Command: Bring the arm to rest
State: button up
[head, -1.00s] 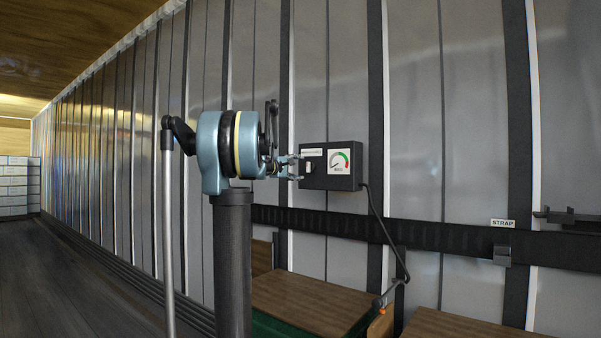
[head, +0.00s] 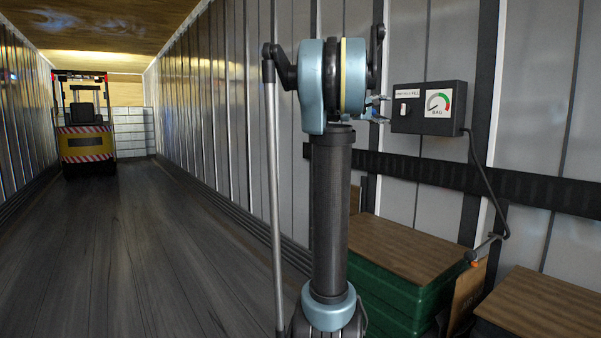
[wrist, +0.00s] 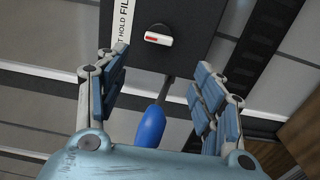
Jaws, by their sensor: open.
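My gripper (head: 381,109) is in the middle of the head view, its fingers pointing right at the left edge of a dark control box (head: 428,108) on the wall. In the wrist view my gripper (wrist: 155,65) has its two padded fingers spread apart. A blue rounded handle (wrist: 151,126) on a thin grey shaft shows between them; I cannot tell whether they touch it. The box (wrist: 175,50) is beyond the fingertips, with a white and red knob (wrist: 159,38) and a "HOLD FILL" label. In the head view the box has a round gauge (head: 438,103) marked BAG.
Green crates (head: 394,288) with brown tops stand low along the right wall. A forklift (head: 84,130) stands far back left. The trailer floor (head: 150,240) at left is clear.

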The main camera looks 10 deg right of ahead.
jog(key=s+a+f+m+g+y, duration=0.1)
jog(key=s+a+f+y, duration=0.4)
jog(key=s+a+f, duration=0.7)
jog(key=s+a+f+m+g+y, duration=0.1)
jog(key=s+a+f+y, duration=0.5)
jog(key=s+a+f, duration=0.7)
jog(key=s+a+f+m+g+y, duration=0.2)
jog(key=s+a+f+y, duration=0.3)
jog(key=s+a+f, duration=0.8)
notch_tip(320, 180, down, 14)
jog(key=a, duration=0.3)
jog(key=shift+s+g+y, duration=0.2)
jog(key=shift+g+y, duration=0.1)
jog(key=shift+d, duration=0.1)
jog(key=shift+c, duration=0.6)
